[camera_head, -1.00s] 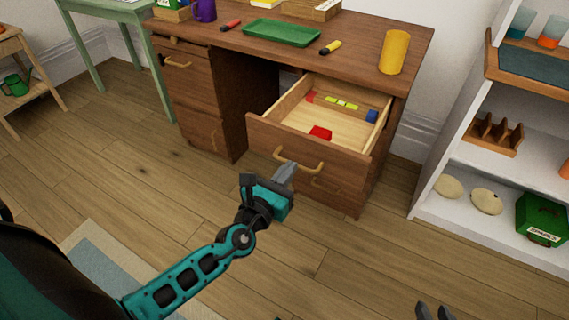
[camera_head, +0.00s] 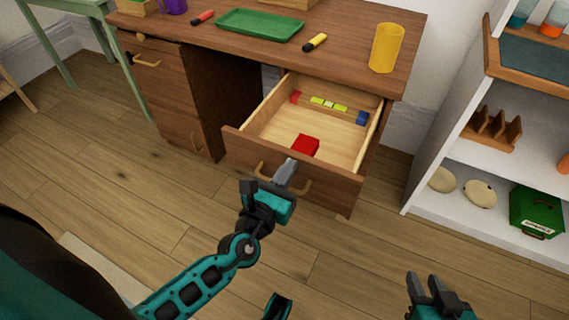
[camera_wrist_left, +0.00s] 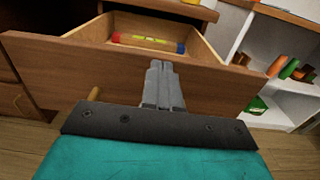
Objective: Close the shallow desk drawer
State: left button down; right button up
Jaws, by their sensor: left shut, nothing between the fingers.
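The shallow desk drawer (camera_head: 290,163) is pulled out of the right side of the brown wooden desk (camera_head: 330,50). It holds a red block (camera_head: 305,146) and a yellow level-like bar with red and blue ends (camera_head: 328,105). My left gripper (camera_head: 289,168) is shut and empty, its fingertips at the drawer front near the brass handle (camera_head: 270,178). In the left wrist view the fingers (camera_wrist_left: 161,70) overlap the drawer's front panel (camera_wrist_left: 225,85); I cannot tell whether they touch it. My right gripper (camera_head: 428,284) is at the lower right, its fingers apart, away from the drawer.
On the desktop are a green tray (camera_head: 260,25), a yellow cup (camera_head: 386,48) and two markers. A white shelf (camera_head: 455,155) with a green box (camera_head: 536,211) stands to the right. Open wooden floor lies in front of the desk.

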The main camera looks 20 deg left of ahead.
pick_arm(q)
jog(key=shift+w, duration=0.15)
pick_arm(e)
jog(key=shift+w+a, duration=0.1)
jog(key=shift+w, duration=0.1)
pick_arm(q)
jog(key=shift+w, duration=0.1)
